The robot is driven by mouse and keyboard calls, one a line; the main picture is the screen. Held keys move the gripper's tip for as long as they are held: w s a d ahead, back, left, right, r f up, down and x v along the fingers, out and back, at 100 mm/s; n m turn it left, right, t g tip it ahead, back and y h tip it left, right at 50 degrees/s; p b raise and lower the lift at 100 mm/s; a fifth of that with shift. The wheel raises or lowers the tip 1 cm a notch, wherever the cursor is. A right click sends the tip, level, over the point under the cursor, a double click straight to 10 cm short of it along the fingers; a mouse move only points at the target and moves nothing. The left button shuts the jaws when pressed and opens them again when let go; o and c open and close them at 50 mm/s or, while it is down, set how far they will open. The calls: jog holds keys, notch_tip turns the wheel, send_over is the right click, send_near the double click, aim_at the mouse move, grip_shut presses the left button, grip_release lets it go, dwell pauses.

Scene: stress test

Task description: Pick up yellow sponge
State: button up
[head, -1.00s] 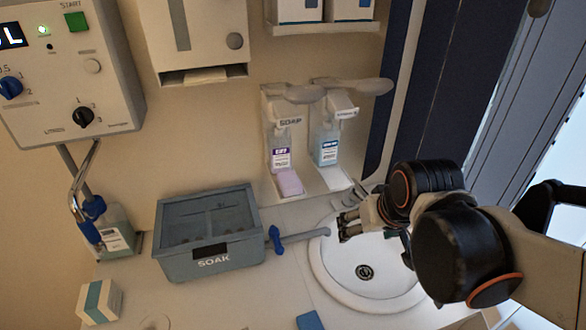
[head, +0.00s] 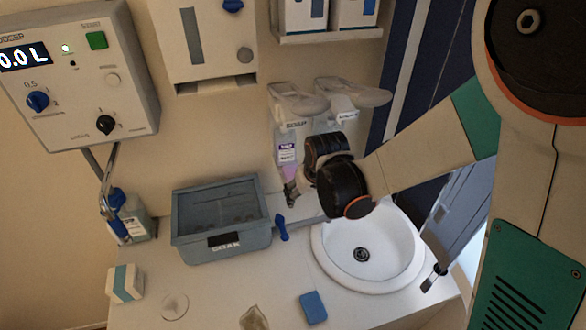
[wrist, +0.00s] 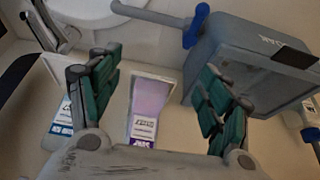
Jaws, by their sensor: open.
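No plainly yellow sponge shows in either view. A flat olive-tan piece (head: 254,317) lies at the counter's front edge, cut off by the frame; I cannot tell what it is. A blue sponge-like block (head: 313,307) lies right of it. My gripper (head: 291,192) is by the soap dispenser at the back wall, left of the sink. Nothing is between the pads that I can see held.
A grey-blue soak bin (head: 222,245) stands left of my gripper, with a blue-handled tap lever (head: 282,228) beside it. The round white sink (head: 395,262) is at the right. A white-and-blue block (head: 125,283) sits at the left. The middle front counter is mostly clear.

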jog(key=w+a, duration=0.1)
jog(key=w, duration=0.2)
jog(key=w+a, duration=0.1)
jog(key=w, duration=0.2)
jog(key=w+a, duration=0.1)
jog(key=w, duration=0.3)
jog(key=shift+p, duration=0.4)
jog(key=shift+w+f, duration=0.2)
jog(key=shift+f, duration=0.5)
jog(key=shift+w+a+f, duration=0.1)
jog(key=shift+w+f, duration=0.1)
jog(key=shift+f, duration=0.5)
jog(key=c, duration=1)
jog(key=shift+r, duration=0.1)
jog(key=shift+c, duration=0.2)
jog(key=shift+r, duration=0.65)
jog(key=s+d, duration=0.2)
jog(key=s, duration=0.6)
jog(key=s+d+b, duration=0.1)
jog(key=s+d, duration=0.2)
jog(key=s, duration=0.6)
jog(key=shift+s, duration=0.2)
